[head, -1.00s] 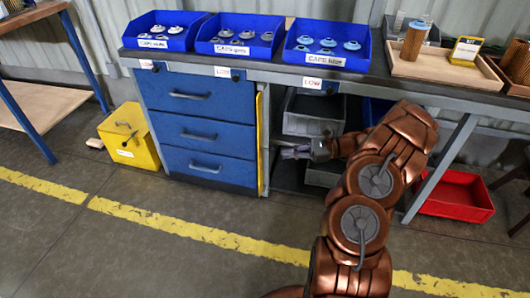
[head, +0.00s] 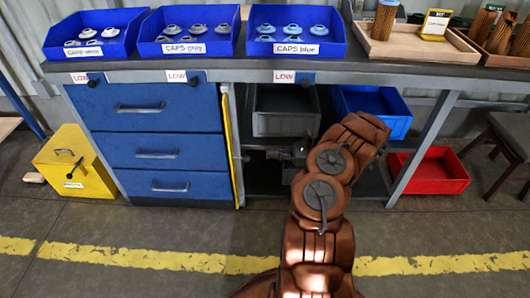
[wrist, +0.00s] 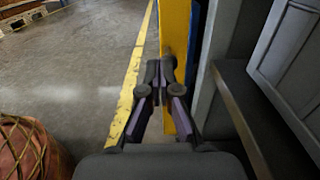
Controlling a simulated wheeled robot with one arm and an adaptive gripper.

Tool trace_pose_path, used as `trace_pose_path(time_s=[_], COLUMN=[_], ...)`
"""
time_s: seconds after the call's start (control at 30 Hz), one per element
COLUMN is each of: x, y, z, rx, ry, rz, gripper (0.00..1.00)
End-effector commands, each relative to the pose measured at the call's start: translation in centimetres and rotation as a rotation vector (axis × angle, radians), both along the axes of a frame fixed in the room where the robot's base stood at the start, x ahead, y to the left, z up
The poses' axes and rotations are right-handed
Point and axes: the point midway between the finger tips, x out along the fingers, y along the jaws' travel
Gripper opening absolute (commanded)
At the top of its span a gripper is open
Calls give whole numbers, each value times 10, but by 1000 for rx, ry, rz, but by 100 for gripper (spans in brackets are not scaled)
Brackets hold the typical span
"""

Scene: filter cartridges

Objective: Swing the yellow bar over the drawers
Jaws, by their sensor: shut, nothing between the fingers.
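The yellow bar (head: 231,150) stands upright along the right edge of the blue drawers (head: 158,138). In the wrist view the bar (wrist: 176,60) is a tall yellow strip just beyond my fingertips, with a sliver of blue behind its right edge. My gripper (wrist: 161,68) is shut and empty, its fingertips overlapping the bar in that picture. I cannot tell whether they touch it. In the head view my gripper is dark and hard to make out in the shadow under the bench, right of the bar, partly hidden by my arm.
Blue bins of caps (head: 186,46) stand on the bench top. Under the bench are a grey bin (head: 285,122), a blue bin (head: 390,124) and a red bin (head: 440,172). A yellow box (head: 72,183) sits left of the drawers. Floor in front is clear.

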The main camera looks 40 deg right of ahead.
Motion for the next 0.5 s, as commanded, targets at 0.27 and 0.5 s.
trace_pose_path(time_s=[0.27,0.5], x=[33,58], y=[40,69], z=[-2,-3], rx=[4,1], ry=[0,1], rz=[7,4], gripper=[0,0])
